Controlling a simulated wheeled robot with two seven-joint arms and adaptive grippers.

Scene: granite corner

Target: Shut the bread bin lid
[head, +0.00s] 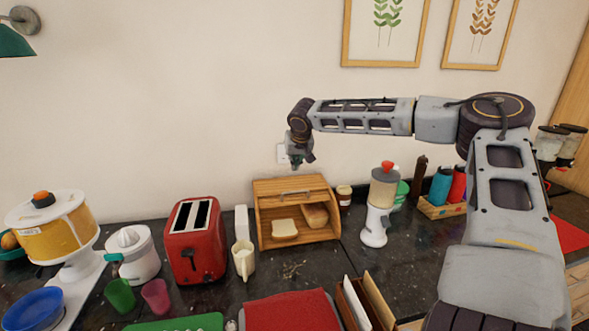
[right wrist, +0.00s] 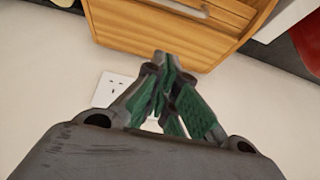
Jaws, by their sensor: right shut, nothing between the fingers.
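The wooden bread bin (head: 264,230) stands against the wall in the middle of the counter in the head view. Its slatted lid (head: 290,186) is raised at the top, with a metal bar handle (head: 295,194) on it. The front is open, and bread slices (head: 284,229) and a loaf (head: 315,215) show inside. My right gripper (head: 296,163) is shut and empty, above the bin near the wall and apart from it. In the right wrist view, the shut fingers (right wrist: 170,85) point toward the bin's wooden top (right wrist: 140,38), with the handle (right wrist: 180,8) at the upper edge. My left gripper is out of view.
A red cloth (head: 290,311) lies in front. A wall socket (right wrist: 110,90) is behind my right gripper.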

